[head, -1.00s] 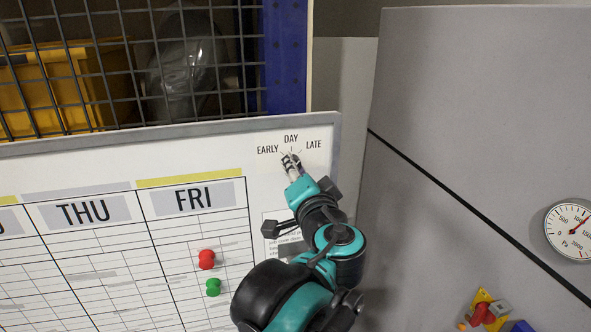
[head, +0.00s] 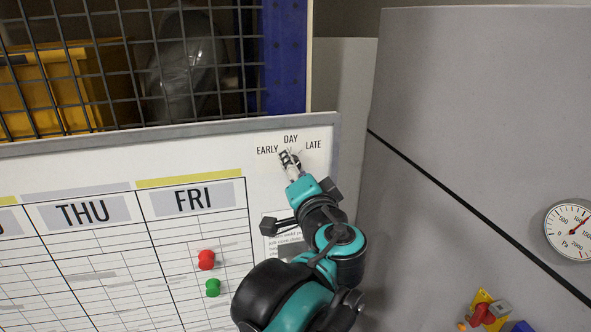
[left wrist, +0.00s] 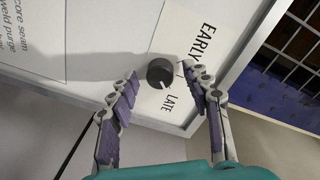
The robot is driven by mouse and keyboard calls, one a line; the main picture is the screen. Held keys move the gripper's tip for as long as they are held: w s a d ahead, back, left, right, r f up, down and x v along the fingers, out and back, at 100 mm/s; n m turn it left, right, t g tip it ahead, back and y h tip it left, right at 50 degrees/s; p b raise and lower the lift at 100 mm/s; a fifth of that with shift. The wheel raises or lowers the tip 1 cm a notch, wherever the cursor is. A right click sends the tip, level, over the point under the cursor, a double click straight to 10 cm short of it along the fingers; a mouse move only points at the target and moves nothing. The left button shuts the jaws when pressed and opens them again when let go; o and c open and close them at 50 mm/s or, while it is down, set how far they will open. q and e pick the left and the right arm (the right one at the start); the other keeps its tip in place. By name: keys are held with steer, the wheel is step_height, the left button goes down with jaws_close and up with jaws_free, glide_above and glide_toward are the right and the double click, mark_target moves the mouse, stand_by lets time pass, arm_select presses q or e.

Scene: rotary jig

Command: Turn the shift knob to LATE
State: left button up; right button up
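The shift knob (left wrist: 158,70) is a round black knob with a white pointer line. In the left wrist view the line points roughly toward the LATE label (left wrist: 169,103). The EARLY label (left wrist: 203,43) is at upper right there; DAY is hidden behind a finger. My left gripper (left wrist: 160,72) is open, with one finger on either side of the knob and a small gap showing at each side. In the head view my left gripper (head: 290,160) is at the knob and largely covers it, below the DAY label (head: 291,139). My right gripper is not in view.
The white schedule board (head: 110,160) carries a red pin (head: 206,260) and a green pin (head: 213,287). Wire mesh (head: 110,70) and a blue post (head: 284,60) stand above the board. A grey cabinet (head: 480,110) with a gauge (head: 569,230) is at right.

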arm_select(q)
steer(key=v, duration=1.2)
steer(key=a+f+n+g+b, duration=0.15)
steer(key=a+f+b, duration=0.4)
steer(key=f, duration=0.65)
steer(key=a+f+n+g+y+b, duration=0.1)
steer(key=a+f+g+b, duration=0.35)
steer(key=f, duration=0.75)
steer(key=a+f+n+g+b, duration=0.1)
steer(key=a+f+b, duration=0.55)
steer(key=f, duration=0.55)
steer(key=s+a+f+n+g+h+b, duration=0.1)
steer(key=s+f+b, duration=0.1)
steer(key=f+b, duration=0.4)
steer(key=s+a+f+n+g+h+b, duration=0.1)
steer(key=f+b, duration=0.4)
steer(key=f, duration=1.1)
steer(key=s+a+f+n+g+h+b, duration=0.1)
steer(key=s+f+b, duration=0.4)
steer(key=f, duration=0.5)
steer(key=shift+a+f+n+h+b, duration=0.5)
steer(key=shift+n+h+b, duration=0.3)
steer(key=shift+n, duration=0.45)
steer(key=shift+s+r, duration=0.1)
steer(key=shift+s, duration=0.05)
